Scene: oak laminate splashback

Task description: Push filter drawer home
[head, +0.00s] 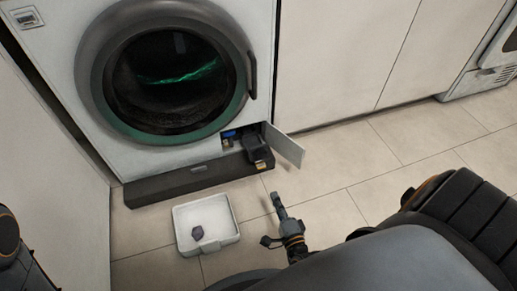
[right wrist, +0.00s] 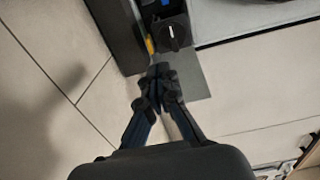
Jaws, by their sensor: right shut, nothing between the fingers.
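The dark filter drawer (head: 257,149) sticks out of a small opening at the lower right of the washing machine's front (head: 190,160). In the right wrist view its dark face (right wrist: 174,36) shows a round knob with a white line. The hatch flap (head: 287,146) stands open to the right of the drawer; it also shows in the wrist view (right wrist: 196,82). My right gripper (head: 278,200) is shut and empty, in front of the drawer and apart from it in the head view. In the wrist view its fingertips (right wrist: 160,72) point at the drawer. My left gripper is not in view.
A white tray (head: 180,238) with a small dark grey lump (head: 198,232) lies on the tiled floor, left of my right gripper. A dark plinth (head: 170,187) runs under the machine. White cabinet fronts (head: 345,50) stand to the right. Floor tiles (head: 380,150) there are clear.

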